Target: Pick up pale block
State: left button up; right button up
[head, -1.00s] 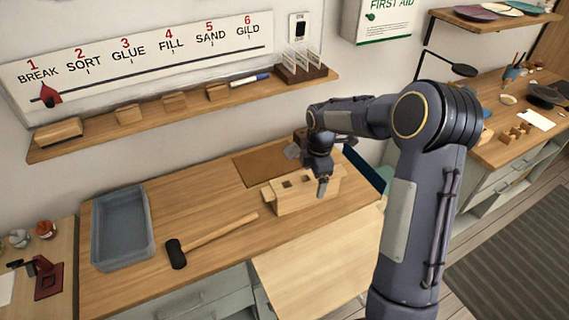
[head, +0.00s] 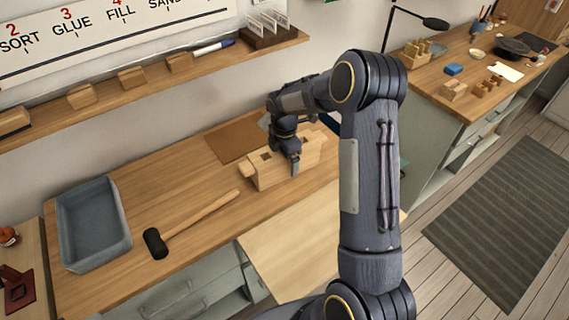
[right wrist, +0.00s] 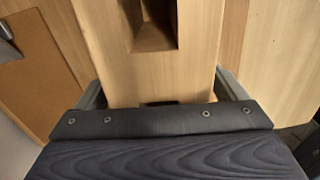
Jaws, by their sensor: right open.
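The pale block (head: 272,177) is a long light wooden piece with square openings in its top, lying on the workbench in the head view. My right gripper (head: 290,160) reaches down over its right half. In the right wrist view, the pale block (right wrist: 155,78) lies between the two spread fingers of the right gripper (right wrist: 162,92), with one dark opening showing. The fingers stand open on either side; I cannot tell whether either touches it. My left gripper is not in view.
A mallet (head: 190,220) and a grey tray (head: 92,225) lie left of the block on the bench. A brown mat (head: 232,140) lies behind it. A wall shelf (head: 200,72) with small wooden blocks runs above.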

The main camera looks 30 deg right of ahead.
jog(key=shift+r, duration=0.1)
jog(key=c, duration=1.4)
jog(key=shift+c, duration=0.9)
jog(key=shift+r, duration=0.15)
